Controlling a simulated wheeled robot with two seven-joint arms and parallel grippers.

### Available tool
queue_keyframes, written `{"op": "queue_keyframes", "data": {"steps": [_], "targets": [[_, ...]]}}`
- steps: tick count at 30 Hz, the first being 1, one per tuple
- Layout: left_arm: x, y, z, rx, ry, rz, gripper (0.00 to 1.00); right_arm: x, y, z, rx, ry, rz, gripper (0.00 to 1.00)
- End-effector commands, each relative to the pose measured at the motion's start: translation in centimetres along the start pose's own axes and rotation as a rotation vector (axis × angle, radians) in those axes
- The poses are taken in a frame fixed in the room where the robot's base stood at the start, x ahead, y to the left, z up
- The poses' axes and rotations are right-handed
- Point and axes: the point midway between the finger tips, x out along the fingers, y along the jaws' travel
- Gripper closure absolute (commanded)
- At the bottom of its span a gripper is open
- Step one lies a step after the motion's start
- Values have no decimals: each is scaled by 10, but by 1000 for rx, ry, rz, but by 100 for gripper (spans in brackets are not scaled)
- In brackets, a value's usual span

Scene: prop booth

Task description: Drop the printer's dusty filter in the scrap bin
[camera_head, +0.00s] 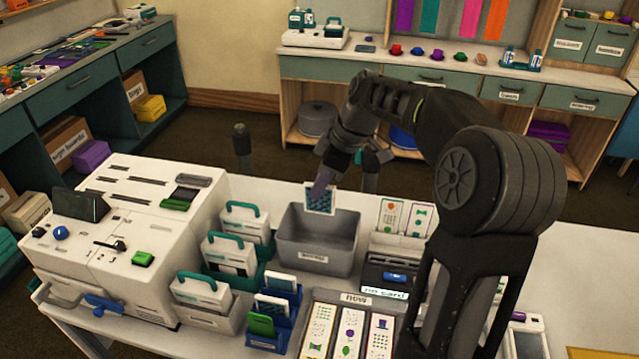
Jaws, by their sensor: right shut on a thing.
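My right gripper (322,187) is shut on a small white-framed piece with a dark teal patterned face, which looks like the filter (319,203). It hangs upright over the grey scrap bin (317,262), near the bin's back rim. The bin has a white label on its front, too small to read surely. Its visible inside looks empty, though part of the floor is hidden. The white printer (140,250) stands to the left, with slots, a dark screen and green and blue parts on it. My left gripper is not in view.
White cartridges with teal handles (235,250) stand left of the bin. A card reader (388,275) and cards stand right of it. A tray of printed cards (350,297) lies in front. My right arm crosses the right side. Shelving stands behind.

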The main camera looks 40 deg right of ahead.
Motion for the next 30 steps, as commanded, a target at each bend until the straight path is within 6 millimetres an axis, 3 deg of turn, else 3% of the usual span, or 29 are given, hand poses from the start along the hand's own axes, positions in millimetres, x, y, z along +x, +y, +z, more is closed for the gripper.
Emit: {"op": "queue_keyframes", "data": {"steps": [18,30], "targets": [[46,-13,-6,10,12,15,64,62,0,26,0,0,0,100],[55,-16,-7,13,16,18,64,73,0,30,0,0,0,100]]}}
